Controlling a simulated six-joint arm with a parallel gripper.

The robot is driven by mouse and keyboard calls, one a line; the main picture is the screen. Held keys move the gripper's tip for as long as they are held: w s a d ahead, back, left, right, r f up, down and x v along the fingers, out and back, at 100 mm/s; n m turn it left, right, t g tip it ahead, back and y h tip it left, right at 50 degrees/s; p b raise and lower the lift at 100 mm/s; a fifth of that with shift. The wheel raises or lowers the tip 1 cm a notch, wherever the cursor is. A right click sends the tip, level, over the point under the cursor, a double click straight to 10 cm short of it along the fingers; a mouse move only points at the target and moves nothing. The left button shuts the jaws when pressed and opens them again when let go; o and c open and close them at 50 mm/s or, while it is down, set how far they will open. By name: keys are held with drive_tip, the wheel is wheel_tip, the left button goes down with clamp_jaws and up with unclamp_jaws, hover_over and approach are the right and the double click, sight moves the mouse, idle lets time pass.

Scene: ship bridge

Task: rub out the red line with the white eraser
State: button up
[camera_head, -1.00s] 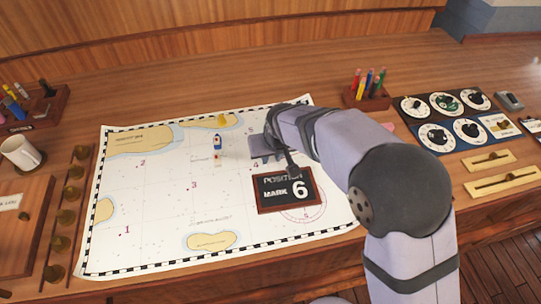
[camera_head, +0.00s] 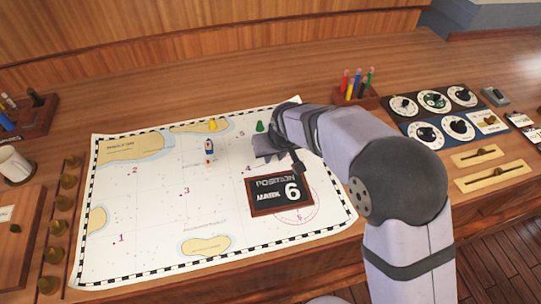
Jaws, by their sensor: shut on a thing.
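My gripper (camera_head: 264,150) is low over the upper right part of the white chart (camera_head: 150,205), just behind the black board reading "POSITION MARK 6" (camera_head: 280,196). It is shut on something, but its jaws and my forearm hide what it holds. I cannot make out the white eraser anywhere in the open. No red line shows clearly; the chart there is partly covered by my gripper, arm and the board. A faint red circle (camera_head: 313,214) shows partly around the board.
A green piece (camera_head: 260,127) stands just behind my gripper. A yellow piece (camera_head: 212,125) and a small blue-and-white figure (camera_head: 209,147) stand to its left. A pencil holder (camera_head: 357,97) and dial panel (camera_head: 437,115) are at right. The chart's lower left is clear.

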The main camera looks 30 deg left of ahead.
drive_tip(key=shift+w+d, duration=0.35)
drive_tip(key=shift+w, duration=0.15)
drive_tip(key=shift+w+d, duration=0.6)
drive_tip(key=shift+w, duration=0.3)
drive_tip(key=shift+w+d, duration=0.65)
drive_tip(key=shift+w, duration=0.25)
drive_tip(key=shift+w+d, duration=0.1)
drive_tip(key=shift+w+d+p, duration=0.3)
drive_tip(key=shift+w+d, duration=0.25)
drive_tip(key=shift+w, duration=0.25)
drive_tip(key=shift+s, duration=0.1)
